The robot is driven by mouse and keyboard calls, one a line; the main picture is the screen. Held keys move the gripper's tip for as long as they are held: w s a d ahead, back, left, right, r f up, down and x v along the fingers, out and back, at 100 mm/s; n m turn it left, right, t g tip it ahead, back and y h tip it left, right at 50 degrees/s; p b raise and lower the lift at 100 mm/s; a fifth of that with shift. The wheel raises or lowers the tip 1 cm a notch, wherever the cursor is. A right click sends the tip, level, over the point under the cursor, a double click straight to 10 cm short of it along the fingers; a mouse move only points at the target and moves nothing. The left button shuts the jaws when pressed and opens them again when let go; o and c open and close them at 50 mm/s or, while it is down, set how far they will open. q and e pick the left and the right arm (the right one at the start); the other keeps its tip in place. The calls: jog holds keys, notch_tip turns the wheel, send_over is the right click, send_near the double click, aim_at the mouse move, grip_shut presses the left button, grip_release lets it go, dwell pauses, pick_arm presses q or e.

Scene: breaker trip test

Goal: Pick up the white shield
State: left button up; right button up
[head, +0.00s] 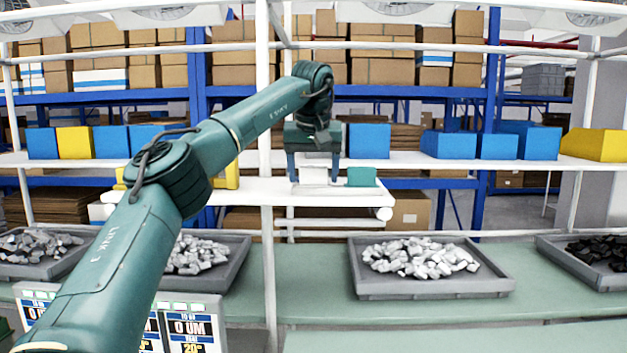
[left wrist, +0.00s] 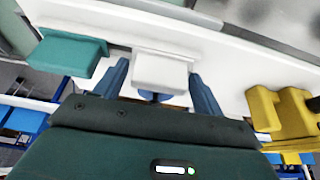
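The white shield (head: 314,176) is a small white block on the white shelf (head: 350,199). In the left wrist view the white shield (left wrist: 160,72) sits between the two blue fingers of my left gripper (left wrist: 158,68), with a gap on each side. In the head view my left gripper (head: 314,172) points down over it, fingers apart on either side. The gripper is open. Part of the shield's upper side is hidden by the gripper in the head view. My right gripper does not show.
A teal block (head: 362,177) stands just right of the shield on the shelf. A yellow part (left wrist: 280,113) stands on its other side. White frame posts (head: 264,130) rise nearby. Grey trays (head: 430,288) of metal pieces lie on the green bench below.

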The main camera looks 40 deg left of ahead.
pick_arm(q)
jog(key=c, duration=0.6)
jog(key=shift+o, duration=0.2)
